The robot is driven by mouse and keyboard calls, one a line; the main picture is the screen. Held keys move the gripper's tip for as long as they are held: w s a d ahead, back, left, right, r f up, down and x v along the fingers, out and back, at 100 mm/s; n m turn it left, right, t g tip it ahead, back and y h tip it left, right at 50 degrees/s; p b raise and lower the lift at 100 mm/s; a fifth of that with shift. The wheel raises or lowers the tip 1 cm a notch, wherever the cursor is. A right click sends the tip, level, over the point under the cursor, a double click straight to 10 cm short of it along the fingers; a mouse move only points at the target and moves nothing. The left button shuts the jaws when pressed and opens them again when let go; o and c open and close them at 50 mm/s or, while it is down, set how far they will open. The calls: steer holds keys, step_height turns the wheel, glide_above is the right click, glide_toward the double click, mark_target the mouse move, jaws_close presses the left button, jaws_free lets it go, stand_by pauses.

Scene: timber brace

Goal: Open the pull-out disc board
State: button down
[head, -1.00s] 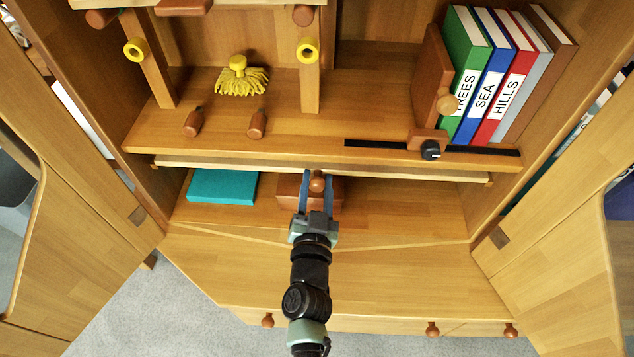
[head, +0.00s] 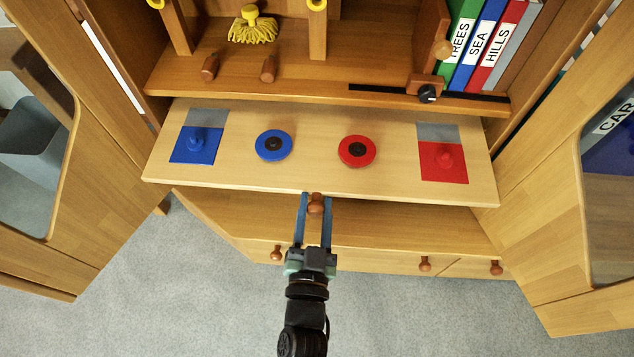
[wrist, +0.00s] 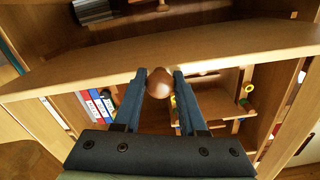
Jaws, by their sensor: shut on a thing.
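The pull-out disc board (head: 315,175) is a pale wooden board that juts out well in front of the cabinet in the head view. On it are a blue disc (head: 274,145) and a red disc (head: 357,151), each with a dark centre. A brown round knob (head: 316,204) sits at the middle of its front edge. My gripper (head: 315,207) is shut on this knob, with one blue finger on each side. In the wrist view the knob (wrist: 159,83) shows between the fingers, against the board's edge (wrist: 120,82).
Open doors (head: 75,190) flank the cabinet. A shelf with books (head: 490,45) and a yellow brush (head: 252,28) is above; a lower ledge (head: 380,228) runs beneath.

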steer(key=shift+s+p, duration=0.35)
steer(key=shift+s, duration=2.1)
steer(key=shift+c, duration=2.3)
jaws_free()
steer(key=shift+s, duration=0.1)
steer(key=s+p, duration=0.3)
steer(key=s, duration=0.9)
steer(key=shift+s, duration=0.4)
